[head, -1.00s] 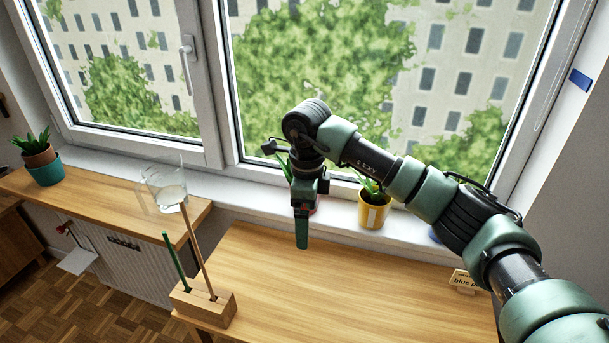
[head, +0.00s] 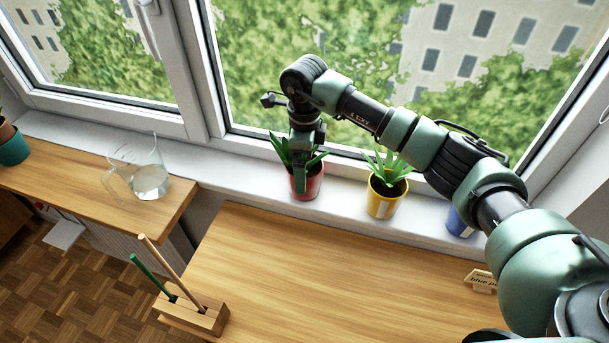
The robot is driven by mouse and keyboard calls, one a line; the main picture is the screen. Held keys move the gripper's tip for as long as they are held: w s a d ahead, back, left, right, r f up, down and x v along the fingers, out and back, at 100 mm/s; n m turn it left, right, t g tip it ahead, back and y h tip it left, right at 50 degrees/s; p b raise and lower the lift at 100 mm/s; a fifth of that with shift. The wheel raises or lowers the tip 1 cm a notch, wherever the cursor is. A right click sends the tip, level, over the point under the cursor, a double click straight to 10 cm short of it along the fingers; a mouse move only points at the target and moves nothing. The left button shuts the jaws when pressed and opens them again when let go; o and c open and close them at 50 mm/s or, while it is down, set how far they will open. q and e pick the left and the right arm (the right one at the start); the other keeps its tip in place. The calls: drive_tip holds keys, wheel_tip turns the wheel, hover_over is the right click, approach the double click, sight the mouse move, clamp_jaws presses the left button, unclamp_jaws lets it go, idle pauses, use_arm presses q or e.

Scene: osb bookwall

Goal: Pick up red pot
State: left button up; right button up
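The red pot (head: 316,184) holds a green spiky plant and stands upright on the white windowsill. My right gripper (head: 304,176) points down right at this pot, with a green finger in front of its near side and covering part of the pot and leaves. Only one finger shows clearly, so I cannot tell whether it is open or shut, or whether it touches the pot. My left gripper is out of view.
A yellow pot (head: 386,201) and a blue pot (head: 458,223) stand to the right on the sill (head: 245,179). A glass jug (head: 146,178) is on the left wooden shelf. A wooden block with sticks (head: 196,318) and a small sign (head: 481,281) are on the mostly clear desk (head: 310,270).

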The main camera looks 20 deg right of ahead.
drive_tip(key=shift+w+f, duration=0.2)
drive_tip(key=shift+f, duration=1.3)
drive_tip(key=c, duration=1.8)
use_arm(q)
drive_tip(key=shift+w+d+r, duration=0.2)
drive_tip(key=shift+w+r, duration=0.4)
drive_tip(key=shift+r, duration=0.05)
use_arm(e)
drive_tip(key=shift+r, duration=0.1)
drive_tip(key=shift+r, duration=0.15)
